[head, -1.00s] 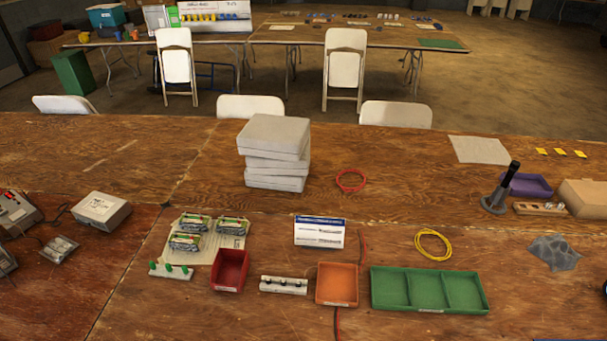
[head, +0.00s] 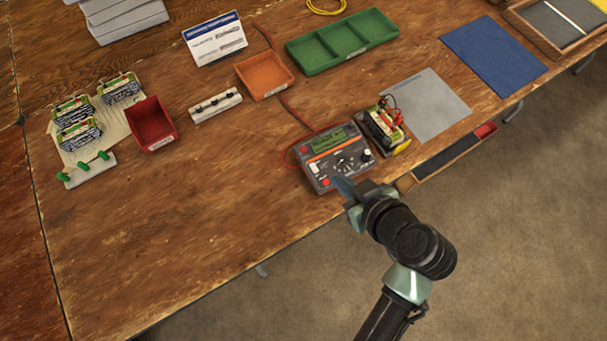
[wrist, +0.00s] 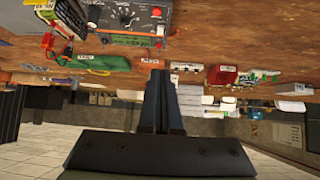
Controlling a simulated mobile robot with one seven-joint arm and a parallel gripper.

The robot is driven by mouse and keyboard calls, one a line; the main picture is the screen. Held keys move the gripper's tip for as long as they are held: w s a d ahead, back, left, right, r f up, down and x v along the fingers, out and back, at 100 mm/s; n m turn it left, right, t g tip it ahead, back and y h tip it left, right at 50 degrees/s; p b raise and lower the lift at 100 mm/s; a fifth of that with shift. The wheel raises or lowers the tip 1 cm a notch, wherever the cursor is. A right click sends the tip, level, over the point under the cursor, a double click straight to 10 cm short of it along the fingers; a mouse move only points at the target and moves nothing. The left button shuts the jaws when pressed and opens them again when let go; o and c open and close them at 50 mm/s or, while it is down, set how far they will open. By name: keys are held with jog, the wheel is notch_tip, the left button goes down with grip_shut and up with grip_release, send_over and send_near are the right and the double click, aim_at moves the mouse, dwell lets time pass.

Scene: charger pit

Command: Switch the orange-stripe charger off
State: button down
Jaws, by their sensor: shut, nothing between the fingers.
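The orange-stripe charger (head: 335,157) is a grey box near the table's front edge. It has a green display, a black dial, red buttons and an orange stripe across its face. It also shows at the top of the wrist view (wrist: 128,20), partly cut off. My gripper (head: 344,186) is at the charger's near edge in the head view. Its fingers are together and empty in the wrist view (wrist: 160,90). I cannot tell whether the fingertips touch the charger. The wrist hides a little of its front right corner.
A battery pack (head: 381,128) with red and black leads stands close right of the charger, by a grey mat (head: 428,105). Red cable runs behind it. An orange bin (head: 264,75) and green tray (head: 343,42) are farther back.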

jog(key=shift+w, duration=0.15)
send_over(313, 167)
jog(key=s+d, duration=0.2)
jog(key=s, duration=0.1)
notch_tip(313, 167, down, 6)
jog(key=shift+w+a+f, duration=0.1)
jog(key=shift+w+f, duration=0.05)
jog(key=shift+f, duration=0.1)
notch_tip(313, 167, down, 2)
jog(key=shift+w+a+f+p, duration=0.1)
jog(key=shift+f+p, duration=0.15)
jog(key=shift+p, duration=0.05)
jog(key=shift+f, duration=0.8)
jog(key=shift+f, duration=0.1)
